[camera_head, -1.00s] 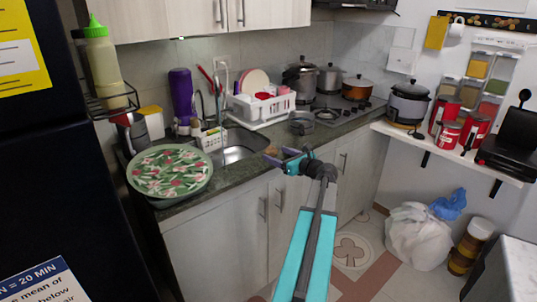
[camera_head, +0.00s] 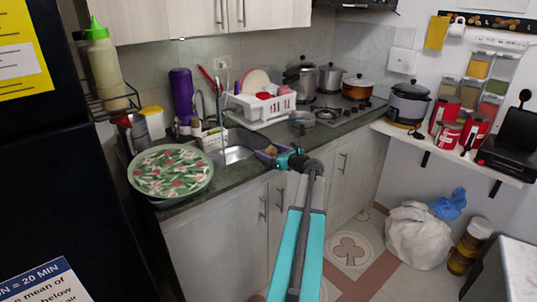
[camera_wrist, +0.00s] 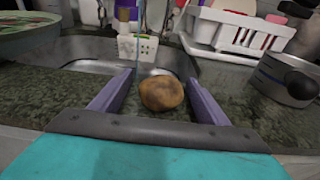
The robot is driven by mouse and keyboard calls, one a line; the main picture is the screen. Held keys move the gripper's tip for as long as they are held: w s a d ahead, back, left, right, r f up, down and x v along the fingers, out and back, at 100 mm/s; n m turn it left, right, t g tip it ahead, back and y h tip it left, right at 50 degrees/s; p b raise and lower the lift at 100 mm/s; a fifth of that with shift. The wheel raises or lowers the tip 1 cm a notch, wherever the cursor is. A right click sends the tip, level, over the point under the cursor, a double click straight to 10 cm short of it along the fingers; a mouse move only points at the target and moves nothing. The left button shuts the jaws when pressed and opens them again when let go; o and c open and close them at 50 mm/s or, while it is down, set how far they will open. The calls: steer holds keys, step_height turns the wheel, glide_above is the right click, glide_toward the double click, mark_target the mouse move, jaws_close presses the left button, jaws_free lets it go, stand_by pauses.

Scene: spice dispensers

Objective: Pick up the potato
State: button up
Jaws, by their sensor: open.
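The potato (camera_wrist: 161,93) is brown and round. In the wrist view it sits at the counter by the sink's near edge, between the two purple fingers of my gripper (camera_wrist: 158,88). The fingers are open, with a gap showing on each side of the potato. In the head view my gripper (camera_head: 268,156) is at the counter's front edge beside the sink, and the potato (camera_head: 271,150) is a small brown patch, partly hidden by the fingers.
The sink (camera_head: 238,153) lies just behind the potato. A white dish rack (camera_head: 262,108) stands behind it, and a metal pot (camera_head: 301,123) is to the right. A floral green tray (camera_head: 170,172) is on the left. The counter's front edge is under my gripper.

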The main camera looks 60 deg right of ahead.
steer(key=shift+x, duration=1.6)
steer(key=shift+c, duration=0.4)
steer(key=c, duration=1.1)
